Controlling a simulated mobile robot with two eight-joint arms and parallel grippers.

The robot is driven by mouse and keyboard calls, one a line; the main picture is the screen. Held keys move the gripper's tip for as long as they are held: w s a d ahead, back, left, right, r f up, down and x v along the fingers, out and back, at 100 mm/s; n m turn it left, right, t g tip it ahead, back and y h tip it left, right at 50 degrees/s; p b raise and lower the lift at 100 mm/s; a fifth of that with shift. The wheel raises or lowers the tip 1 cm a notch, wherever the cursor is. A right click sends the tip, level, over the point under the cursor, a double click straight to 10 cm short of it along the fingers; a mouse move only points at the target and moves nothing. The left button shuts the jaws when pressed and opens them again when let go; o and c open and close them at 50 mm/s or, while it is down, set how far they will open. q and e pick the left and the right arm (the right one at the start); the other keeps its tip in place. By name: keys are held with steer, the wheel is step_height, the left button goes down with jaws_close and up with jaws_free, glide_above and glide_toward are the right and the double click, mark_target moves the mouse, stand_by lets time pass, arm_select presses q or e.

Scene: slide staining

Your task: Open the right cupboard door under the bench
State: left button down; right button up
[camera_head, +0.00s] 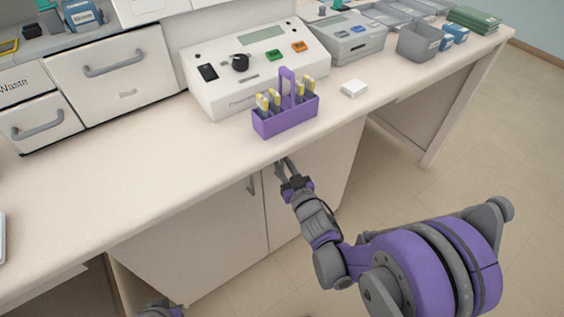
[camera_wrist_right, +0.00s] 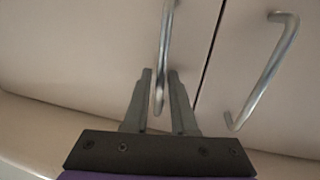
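The right cupboard door (camera_head: 338,168) under the bench is shut, level with the left cupboard door (camera_head: 205,238). My right gripper (camera_head: 282,164) is at the right door's upper part, just under the bench edge. In the right wrist view my right gripper (camera_wrist_right: 160,75) is open, with one finger on each side of the right door's metal handle (camera_wrist_right: 164,40). Gaps show between fingers and handle. In the head view that handle is hidden by the gripper. The left door's handle (camera_head: 252,184) also shows in the wrist view (camera_wrist_right: 262,75). My left gripper is out of view.
The bench top (camera_head: 130,195) overhangs the doors. A purple slide rack (camera_head: 285,122) stands near its front edge, above my right gripper. A white instrument (camera_head: 255,65) and a small white block (camera_head: 354,89) are close by. Floor (camera_head: 470,165) is clear to the right.

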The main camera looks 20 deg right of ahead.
jaws_close()
stand_by(1.4)
